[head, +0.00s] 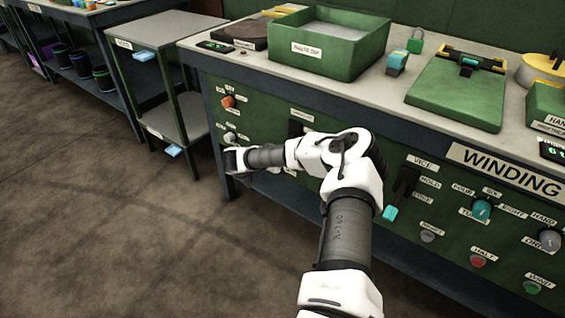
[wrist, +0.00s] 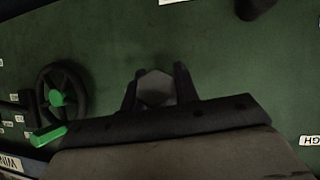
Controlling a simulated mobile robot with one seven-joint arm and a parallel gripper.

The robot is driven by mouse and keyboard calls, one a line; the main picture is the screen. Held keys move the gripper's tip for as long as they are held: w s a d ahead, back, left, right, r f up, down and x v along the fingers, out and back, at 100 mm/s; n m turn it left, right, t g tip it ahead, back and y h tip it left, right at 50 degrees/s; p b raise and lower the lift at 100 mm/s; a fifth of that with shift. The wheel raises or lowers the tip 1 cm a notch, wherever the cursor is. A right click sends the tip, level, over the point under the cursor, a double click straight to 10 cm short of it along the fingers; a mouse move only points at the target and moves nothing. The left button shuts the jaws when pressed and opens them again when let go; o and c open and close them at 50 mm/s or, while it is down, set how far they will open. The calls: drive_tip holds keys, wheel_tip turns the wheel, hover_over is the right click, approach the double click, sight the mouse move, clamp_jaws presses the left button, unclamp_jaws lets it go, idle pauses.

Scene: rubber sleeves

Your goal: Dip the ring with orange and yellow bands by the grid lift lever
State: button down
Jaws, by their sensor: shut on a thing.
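In the wrist view my gripper (wrist: 155,84) has its two dark fingers on either side of a pale grey hexagonal knob (wrist: 154,90) and is shut on it. A green panel lies behind the knob. In the head view my arm reaches left along the bench's front panel, and the fingers cannot be made out. An open green basin with a label (head: 307,48) stands on the bench top. I cannot make out a ring with orange and yellow bands, or which control is the grid lift lever.
A dark handwheel with a green hub (wrist: 60,97) is left of my gripper in the wrist view. A black lever (head: 407,181) and several knobs sit on the front panel. A green board (head: 458,92) lies on the bench. Floor at left is clear.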

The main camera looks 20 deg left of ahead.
drive_tip(key=shift+w+d, duration=0.1)
idle(0.4)
drive_tip(key=c, duration=1.1)
unclamp_jaws()
drive_tip(key=shift+o, duration=0.2)
drive_tip(key=v, duration=1.3)
drive_tip(key=shift+s, duration=0.4)
